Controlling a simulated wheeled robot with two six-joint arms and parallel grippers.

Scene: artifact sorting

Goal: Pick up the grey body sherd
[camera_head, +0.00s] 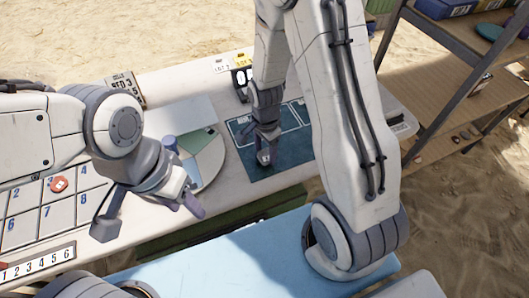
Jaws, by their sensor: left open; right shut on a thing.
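My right gripper (264,157) points down over the dark blue mat (293,151), low and close to its surface. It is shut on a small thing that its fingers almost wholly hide. I cannot make out whether this is the grey body sherd, and I see no other piece that is clearly that sherd. My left gripper (150,217) is open, with nothing seen between its fingers. It is in front of the round board (208,167) near the table's front edge.
A white numbered grid (27,233) with a red round piece (59,184) is at the left. A numbered strip (38,262) lies below it. A blue cylinder (169,143) is by the round board. Label cards stand at the back. A wooden shelf (436,62) is at the right.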

